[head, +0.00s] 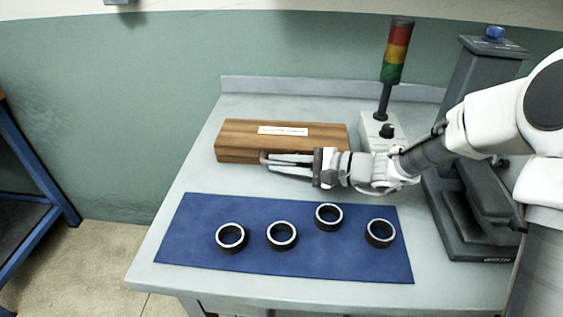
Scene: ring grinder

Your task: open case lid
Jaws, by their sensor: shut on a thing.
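A brown wooden case (235,138) with a pale label on top stands at the back left of the table, and its lid looks closed. My gripper (267,163) reaches in from the right along the front face of the case. Its fingertips are at the middle of the case's front edge, closed on a small part there, which looks like the lid's front catch or handle. The fingers hide most of that part and the right side of the case front.
A blue mat (330,258) with several dark rings, such as this one (231,236), lies in front of the case. A signal light (397,55) on a grey control box (372,128) stands right of the case. A dark grey machine (467,110) stands farther right.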

